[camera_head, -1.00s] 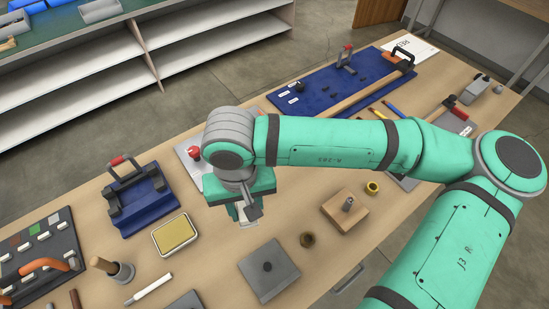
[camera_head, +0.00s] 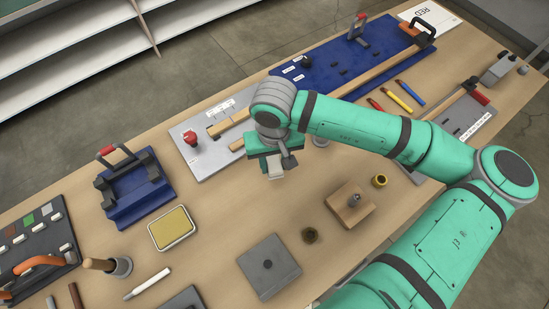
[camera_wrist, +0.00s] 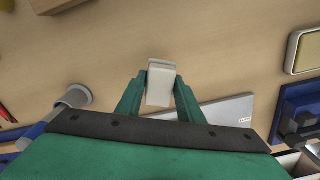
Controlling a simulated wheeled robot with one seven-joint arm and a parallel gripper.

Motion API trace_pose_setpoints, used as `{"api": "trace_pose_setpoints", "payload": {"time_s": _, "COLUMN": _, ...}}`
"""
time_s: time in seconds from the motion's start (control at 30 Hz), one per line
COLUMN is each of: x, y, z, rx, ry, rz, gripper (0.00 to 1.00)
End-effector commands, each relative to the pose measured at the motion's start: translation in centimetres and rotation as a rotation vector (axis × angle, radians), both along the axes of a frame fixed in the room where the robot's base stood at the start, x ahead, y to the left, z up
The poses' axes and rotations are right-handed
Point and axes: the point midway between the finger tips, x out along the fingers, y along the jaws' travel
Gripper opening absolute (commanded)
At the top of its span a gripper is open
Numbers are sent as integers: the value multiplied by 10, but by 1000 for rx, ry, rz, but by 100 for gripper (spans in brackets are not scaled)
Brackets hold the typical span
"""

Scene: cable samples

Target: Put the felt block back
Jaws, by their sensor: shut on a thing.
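My gripper (camera_head: 274,168) is shut on a small whitish block, which I take to be the felt block (camera_head: 276,173). In the wrist view the block (camera_wrist: 161,84) sits between the two green fingers (camera_wrist: 159,95), its end reaching past their tips. In the head view the gripper hangs above the table, in front of the long grey panel (camera_head: 197,170) and behind the grey square plate (camera_head: 268,267). The block appears held above the bare wood, clear of other things.
A yellow pad in a tin (camera_head: 171,228) and a blue stand (camera_head: 138,190) lie left. The table middle (camera_head: 225,235) is clear.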

Motion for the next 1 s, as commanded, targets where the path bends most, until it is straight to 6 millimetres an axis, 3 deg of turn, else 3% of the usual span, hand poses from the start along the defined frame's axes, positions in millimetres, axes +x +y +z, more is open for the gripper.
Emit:
{"api": "trace_pose_setpoints", "payload": {"time_s": 0.17, "x": 3, "y": -3, "z": -10, "rx": 1, "ry": 1, "rz": -2, "gripper": 9}}
{"api": "trace_pose_setpoints", "payload": {"time_s": 0.47, "x": 4, "y": -9, "z": -44, "rx": 1, "ry": 2, "rz": -9, "gripper": 9}}
{"api": "trace_pose_setpoints", "payload": {"time_s": 0.9, "x": 5, "y": -11, "z": -50, "rx": -1, "ry": 0, "rz": -13, "gripper": 9}}
{"api": "trace_pose_setpoints", "payload": {"time_s": 0.93, "x": 5, "y": -11, "z": -49, "rx": -1, "ry": 0, "rz": -13, "gripper": 41}}
{"api": "trace_pose_setpoints", "payload": {"time_s": 1.0, "x": 5, "y": -11, "z": -49, "rx": 0, "ry": 0, "rz": -13, "gripper": 52}}
